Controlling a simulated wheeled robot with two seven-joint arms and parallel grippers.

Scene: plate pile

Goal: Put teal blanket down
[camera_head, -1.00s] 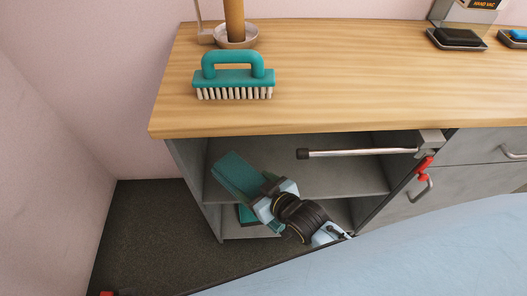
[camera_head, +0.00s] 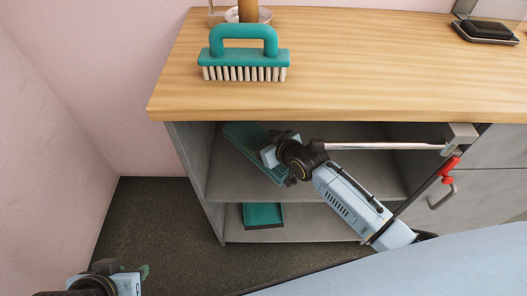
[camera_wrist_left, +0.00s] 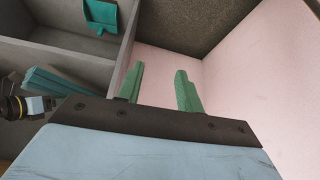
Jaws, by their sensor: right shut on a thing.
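The teal blanket (camera_head: 243,141), a flat folded slab, is tilted inside the upper shelf space of the grey cabinet, near its left wall. It also shows in the left wrist view (camera_wrist_left: 60,84). My right gripper (camera_head: 268,156) is shut on its right side; the fingers are mostly hidden. I cannot tell whether the blanket touches the shelf board (camera_head: 300,190). My left gripper (camera_head: 143,271) is at the bottom left of the head view, away from the cabinet. In the left wrist view its green fingers (camera_wrist_left: 159,72) are apart with nothing between them.
A teal dustpan (camera_head: 264,215) lies on the lower shelf. A teal brush (camera_head: 245,58) stands on the wooden counter (camera_head: 400,75). A metal rod (camera_head: 375,146) and a red clip (camera_head: 450,168) are at the opening's right. The pink wall (camera_head: 60,150) is close on the left.

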